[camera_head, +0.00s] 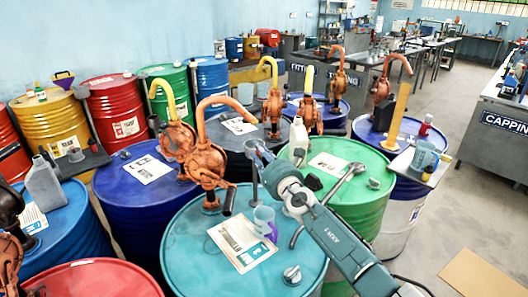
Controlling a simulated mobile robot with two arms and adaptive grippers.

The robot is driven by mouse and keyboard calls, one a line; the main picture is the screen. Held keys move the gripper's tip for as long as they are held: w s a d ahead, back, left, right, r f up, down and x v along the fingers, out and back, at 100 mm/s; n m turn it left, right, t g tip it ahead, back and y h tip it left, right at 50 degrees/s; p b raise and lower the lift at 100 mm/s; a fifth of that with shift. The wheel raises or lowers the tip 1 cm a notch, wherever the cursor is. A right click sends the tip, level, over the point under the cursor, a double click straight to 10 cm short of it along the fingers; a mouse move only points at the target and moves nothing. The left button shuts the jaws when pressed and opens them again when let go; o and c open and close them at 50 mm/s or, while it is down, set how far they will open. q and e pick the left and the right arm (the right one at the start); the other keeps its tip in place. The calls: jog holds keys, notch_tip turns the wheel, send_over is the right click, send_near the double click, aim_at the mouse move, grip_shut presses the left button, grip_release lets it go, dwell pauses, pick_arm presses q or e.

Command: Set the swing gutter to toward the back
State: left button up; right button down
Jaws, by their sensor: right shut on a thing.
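My right arm comes in from the lower right, and its gripper (256,152) reaches over the teal drum (190,238). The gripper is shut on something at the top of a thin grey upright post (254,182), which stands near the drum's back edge. The jaws hide most of what they hold. I cannot clearly make out the swing gutter or which way it points. A bent grey metal bar (341,187) with a round end runs slantwise over the green drum (376,198), partly behind my arm. My left gripper is not in view.
Rusty hand pumps (207,164) with curved spouts stand close by to the left. A grey-lilac mug (264,219), a printed sheet (243,243) and a bung cap (292,275) are on the teal drum. A pale jug (298,142) stands behind. More drums crowd the left; open floor lies right.

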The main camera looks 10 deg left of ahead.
jog(key=shift+r, duration=0.15)
jog(key=c, duration=1.5)
grip_release()
jog(key=shift+a, duration=0.1)
